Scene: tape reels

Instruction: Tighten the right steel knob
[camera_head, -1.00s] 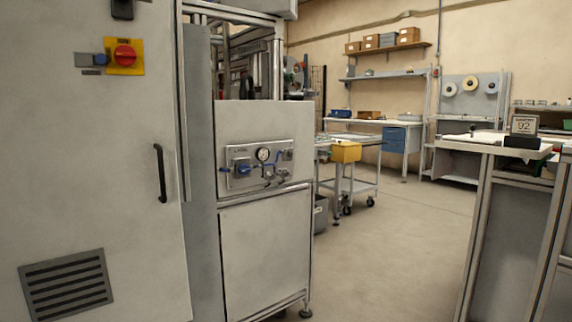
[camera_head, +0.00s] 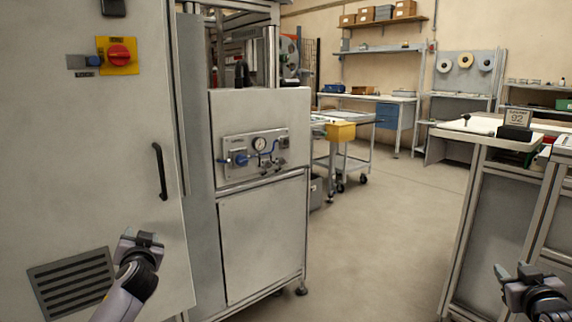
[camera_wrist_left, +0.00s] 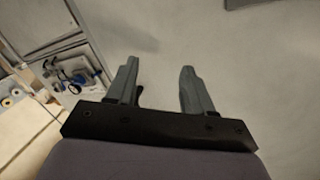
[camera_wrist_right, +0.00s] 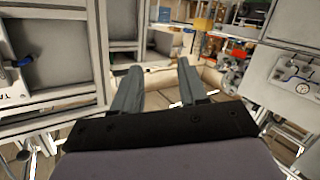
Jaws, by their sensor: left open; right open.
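I cannot make out a steel knob with certainty in any view. A steel machine (camera_head: 262,240) with a small panel (camera_head: 233,145) on its front stands ahead in the head view. The panel carries a round gauge (camera_head: 259,143), a blue handle (camera_head: 240,159) and small fittings too small to tell apart. My left gripper (camera_head: 140,238) is open and empty in front of the grey cabinet, lower left. It also shows in the left wrist view (camera_wrist_left: 160,70). My right gripper (camera_head: 515,272) is open and empty at the lower right. It also shows in the right wrist view (camera_wrist_right: 160,72).
A tall grey cabinet (camera_head: 90,180) with a black handle (camera_head: 160,171) fills the left. A bench (camera_head: 490,129) with a sign (camera_head: 517,118) stands at the right. A trolley with a yellow bin (camera_head: 341,131) stands behind the machine. The floor (camera_head: 385,225) between is clear.

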